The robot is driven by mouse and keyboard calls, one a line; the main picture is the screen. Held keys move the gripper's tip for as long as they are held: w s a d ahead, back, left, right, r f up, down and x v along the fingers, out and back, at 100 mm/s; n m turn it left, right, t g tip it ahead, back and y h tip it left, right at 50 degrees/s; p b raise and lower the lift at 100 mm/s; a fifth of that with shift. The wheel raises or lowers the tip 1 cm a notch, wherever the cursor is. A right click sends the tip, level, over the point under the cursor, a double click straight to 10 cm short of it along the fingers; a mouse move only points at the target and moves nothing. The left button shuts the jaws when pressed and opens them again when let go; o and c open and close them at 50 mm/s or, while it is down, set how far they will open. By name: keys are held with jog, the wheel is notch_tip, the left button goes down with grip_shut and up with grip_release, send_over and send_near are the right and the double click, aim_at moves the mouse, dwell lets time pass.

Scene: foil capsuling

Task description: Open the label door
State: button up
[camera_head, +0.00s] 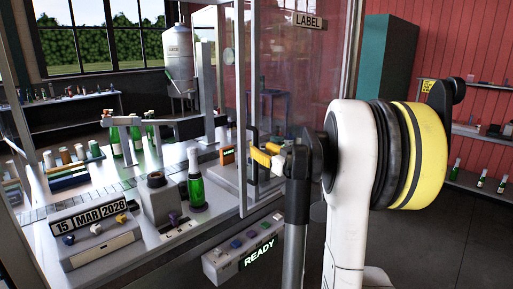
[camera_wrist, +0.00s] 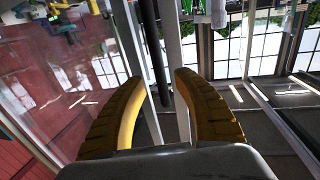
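The label door is a clear glass panel (camera_head: 290,75) in a pale metal frame, with a "LABEL" sign (camera_head: 308,20) at its top. My gripper (camera_head: 262,155), with yellow fingers, is near the pale upright (camera_head: 241,110) left of the glass in the head view. In the wrist view my gripper (camera_wrist: 160,80) has its two fingers apart, with pale bars and a dark bar (camera_wrist: 153,50) showing in the gap. No firm contact shows, and I cannot tell which bar is a handle. The door looks shut, though part of its edge is hidden by my arm.
Behind the frame a bench carries a green bottle (camera_head: 195,182), a date block (camera_head: 92,225) and several other bottles. A "READY" panel (camera_head: 258,253) juts out below the bench front. A teal cabinet (camera_head: 388,65) stands behind my arm. Floor shows at the lower right.

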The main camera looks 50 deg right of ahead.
jog(key=v, duration=0.8)
